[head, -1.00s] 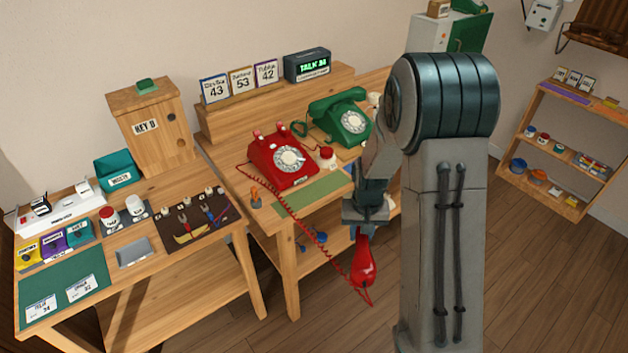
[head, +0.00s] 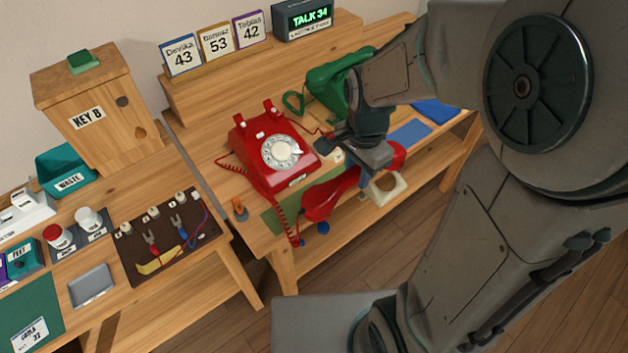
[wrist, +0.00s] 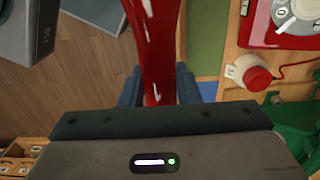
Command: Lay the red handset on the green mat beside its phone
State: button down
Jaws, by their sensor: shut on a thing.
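The red handset (head: 322,200) is held in my gripper (head: 372,168), roughly level, along the front edge of the table in the head view. In the wrist view the handset (wrist: 157,40) runs between the blue fingers, with floor to its left and the green mat (wrist: 207,35) to its right. The mat (head: 272,222) lies in front of the red phone (head: 270,150); the handset and gripper hide part of it in the head view. The phone's cradle is empty. The coiled red cord (head: 285,215) runs down by the mat to the handset's near end.
A green phone (head: 335,80) stands behind my gripper. A blue mat (head: 410,132) lies to the right.

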jog(key=w+a+f, duration=0.1)
jog(key=a+f, duration=0.1)
jog(key=a, duration=0.1)
jog(key=w+a+f, duration=0.1)
jog(key=a, duration=0.1)
jog(key=w+a+f, duration=0.2)
jog(key=a, duration=0.1)
jog(key=shift+w+a+f, duration=0.1)
jog(key=shift+a+f, duration=0.25)
jog(key=shift+f, duration=2)
jog(key=shift+f, duration=0.2)
jog(key=c, duration=1.1)
grip_release()
jog(key=shift+r, duration=0.1)
